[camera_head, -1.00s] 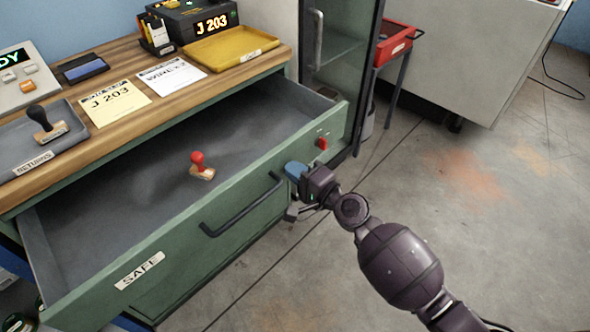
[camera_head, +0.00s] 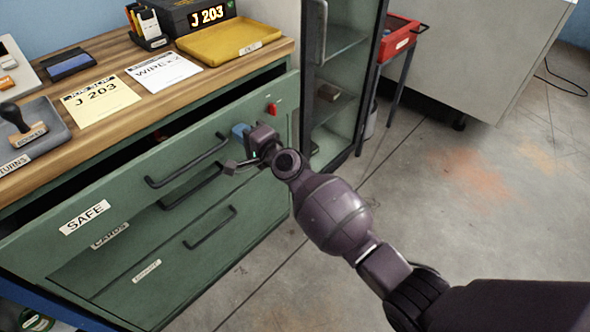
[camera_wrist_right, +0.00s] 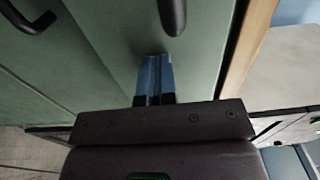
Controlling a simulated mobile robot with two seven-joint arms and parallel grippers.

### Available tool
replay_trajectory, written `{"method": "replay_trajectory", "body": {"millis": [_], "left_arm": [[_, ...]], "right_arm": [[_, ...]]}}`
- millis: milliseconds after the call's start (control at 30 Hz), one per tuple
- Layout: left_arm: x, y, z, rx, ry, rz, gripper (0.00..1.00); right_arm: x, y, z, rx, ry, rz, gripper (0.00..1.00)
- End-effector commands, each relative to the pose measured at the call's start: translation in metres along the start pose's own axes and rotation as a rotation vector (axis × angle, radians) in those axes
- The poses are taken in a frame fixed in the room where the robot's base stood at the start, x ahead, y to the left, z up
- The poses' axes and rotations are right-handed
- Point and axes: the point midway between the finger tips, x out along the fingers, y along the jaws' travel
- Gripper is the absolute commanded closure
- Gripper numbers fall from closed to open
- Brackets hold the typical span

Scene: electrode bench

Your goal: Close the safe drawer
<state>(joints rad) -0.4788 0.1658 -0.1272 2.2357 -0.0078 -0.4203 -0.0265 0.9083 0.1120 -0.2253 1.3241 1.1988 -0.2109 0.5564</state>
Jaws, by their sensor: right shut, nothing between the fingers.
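The safe drawer (camera_head: 130,192) is the green top drawer with the label SAFE. The drawer's inside is mostly hidden. My left gripper is not in view.
Lower drawers (camera_head: 205,235) have their own handles. A red catch (camera_head: 272,108) is on the drawer front's right end. A glass-door cabinet (camera_head: 345,75) stands close to the right. The bench top holds a yellow tray (camera_head: 228,42), papers and stamps. The floor (camera_head: 450,220) at right is clear.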

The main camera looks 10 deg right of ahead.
Motion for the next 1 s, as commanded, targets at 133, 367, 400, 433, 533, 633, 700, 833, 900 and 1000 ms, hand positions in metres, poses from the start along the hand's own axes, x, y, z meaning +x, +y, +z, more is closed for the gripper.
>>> {"method": "replay_trajectory", "body": {"millis": [133, 367, 400, 433, 533, 633, 700, 833, 900, 1000], "left_arm": [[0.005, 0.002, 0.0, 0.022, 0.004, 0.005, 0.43], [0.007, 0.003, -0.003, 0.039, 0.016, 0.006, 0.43], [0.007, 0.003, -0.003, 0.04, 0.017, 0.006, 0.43], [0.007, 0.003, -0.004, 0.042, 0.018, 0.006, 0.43], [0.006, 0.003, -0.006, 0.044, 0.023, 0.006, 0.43], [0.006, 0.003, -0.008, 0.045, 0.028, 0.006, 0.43], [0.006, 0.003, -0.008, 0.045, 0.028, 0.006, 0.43], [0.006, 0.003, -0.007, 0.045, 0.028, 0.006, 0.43], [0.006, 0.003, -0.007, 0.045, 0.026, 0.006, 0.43], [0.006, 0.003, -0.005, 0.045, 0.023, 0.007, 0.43]], "right_arm": [[0.021, 0.007, 0.001, 0.005, -0.001, 0.006, 1.0], [0.043, 0.004, 0.0, 0.003, 0.0, 0.004, 1.0], [0.045, 0.004, 0.0, 0.002, 0.0, 0.004, 1.0], [0.046, 0.003, 0.0, 0.002, 0.0, 0.004, 1.0], [0.049, 0.002, 0.0, 0.001, 0.001, 0.002, 1.0], [0.051, 0.0, -0.001, 0.001, 0.001, 0.0, 1.0], [0.051, -0.002, -0.001, 0.0, 0.001, -0.002, 1.0], [0.051, -0.003, -0.001, -0.001, 0.002, -0.005, 1.0], [0.052, -0.004, -0.001, -0.001, 0.002, -0.005, 1.0], [0.051, -0.004, -0.001, -0.001, 0.003, -0.006, 1.0]]}}
